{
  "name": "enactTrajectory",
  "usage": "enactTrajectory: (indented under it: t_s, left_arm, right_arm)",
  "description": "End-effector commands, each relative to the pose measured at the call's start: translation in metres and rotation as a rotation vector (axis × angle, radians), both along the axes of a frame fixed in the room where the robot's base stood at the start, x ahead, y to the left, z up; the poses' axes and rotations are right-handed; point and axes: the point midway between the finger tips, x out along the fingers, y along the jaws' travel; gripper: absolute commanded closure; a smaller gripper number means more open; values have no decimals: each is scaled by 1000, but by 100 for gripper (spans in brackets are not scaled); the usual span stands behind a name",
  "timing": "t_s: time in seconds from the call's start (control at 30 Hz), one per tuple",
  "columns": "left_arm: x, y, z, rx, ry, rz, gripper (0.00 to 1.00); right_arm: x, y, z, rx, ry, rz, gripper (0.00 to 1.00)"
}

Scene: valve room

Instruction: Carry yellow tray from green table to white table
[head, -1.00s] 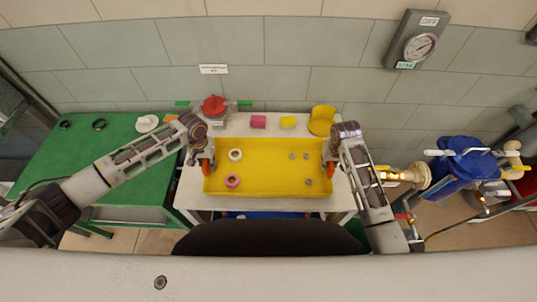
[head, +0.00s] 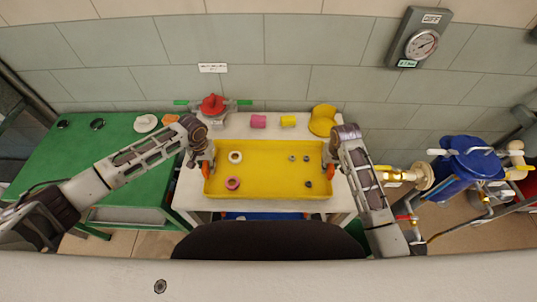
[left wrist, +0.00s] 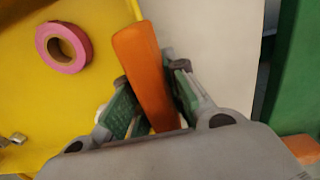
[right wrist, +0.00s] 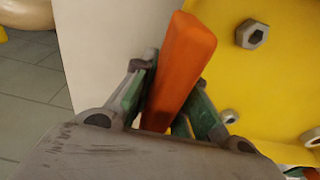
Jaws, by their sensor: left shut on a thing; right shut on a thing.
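The yellow tray (head: 270,190) is level over the white table (head: 190,200) in the head view. I cannot tell if it touches the tabletop. It carries a white ring (head: 236,157), a pink ring (head: 233,183) and several small grey nuts (head: 309,184). My left gripper (head: 206,165) is shut on the tray's left orange handle (left wrist: 145,70). My right gripper (head: 328,162) is shut on the right orange handle (right wrist: 182,70). The green table (head: 90,155) stands to the left of the white one.
Behind the tray on the white table are a red valve (head: 212,105), a pink block (head: 258,121), a yellow block (head: 288,121) and a yellow holder (head: 322,120). Blue pipework (head: 465,165) stands at the right. A black chair-like shape (head: 270,240) is in front.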

Motion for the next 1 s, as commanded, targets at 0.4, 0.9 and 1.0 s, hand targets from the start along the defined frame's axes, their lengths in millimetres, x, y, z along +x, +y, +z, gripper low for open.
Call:
enactTrajectory:
  t_s: [0.4, 0.9, 1.0]
  left_arm:
    - [0, 1, -5, 2, 0, 1, 70]
    - [0, 0, -2, 0, 0, 0, 63]
    - [1, 0, 4, 0, -1, 1, 63]
  right_arm:
    - [0, -1, -5, -2, 0, -1, 70]
    - [0, 0, -5, 0, 0, 0, 64]
    - [0, 0, -5, 0, 0, 0, 64]
